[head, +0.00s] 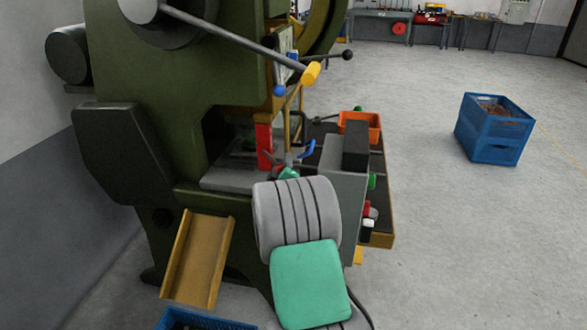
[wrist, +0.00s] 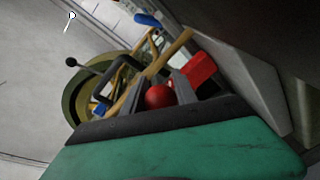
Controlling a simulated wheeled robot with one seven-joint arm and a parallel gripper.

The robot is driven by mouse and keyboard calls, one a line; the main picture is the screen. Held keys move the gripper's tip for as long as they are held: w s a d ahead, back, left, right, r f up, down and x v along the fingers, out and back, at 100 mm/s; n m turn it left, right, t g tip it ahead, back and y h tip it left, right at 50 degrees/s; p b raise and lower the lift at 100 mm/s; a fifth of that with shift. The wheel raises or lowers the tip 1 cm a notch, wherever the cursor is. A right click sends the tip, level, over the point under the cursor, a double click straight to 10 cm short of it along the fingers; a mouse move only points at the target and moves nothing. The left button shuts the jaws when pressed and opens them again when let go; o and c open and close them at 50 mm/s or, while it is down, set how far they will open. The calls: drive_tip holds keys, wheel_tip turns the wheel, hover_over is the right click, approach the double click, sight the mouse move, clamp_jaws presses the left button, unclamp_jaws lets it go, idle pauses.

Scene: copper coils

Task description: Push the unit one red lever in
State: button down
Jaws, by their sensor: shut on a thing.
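A round red knob (wrist: 159,95), which looks like the end of the red lever, sits between my gripper's fingers (wrist: 161,90) in the wrist view. My gripper is shut on it. In the head view my gripper (head: 287,160) is small and partly covered by my own arm, in front of the press opening. The red knob cannot be made out there. The lever's shaft is hidden in both views.
The green press (head: 150,85) fills the left. A red upright bar (head: 264,147) and a blue handle (head: 308,149) are close to my gripper. A grey box (head: 343,180) and orange bin (head: 360,124) stand to the right. Open floor surrounds a blue crate (head: 490,150).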

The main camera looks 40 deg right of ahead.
drive_tip(key=c, duration=1.4)
unclamp_jaws()
drive_tip(key=shift+w+d+r, duration=0.1)
drive_tip(key=shift+r, duration=0.2)
drive_tip(key=shift+o, duration=0.7)
drive_tip(key=shift+w+d+f, duration=0.1)
drive_tip(key=shift+f, duration=0.05)
drive_tip(key=shift+o, duration=1.3)
drive_tip(key=shift+f, duration=0.1)
drive_tip(key=v, duration=0.8)
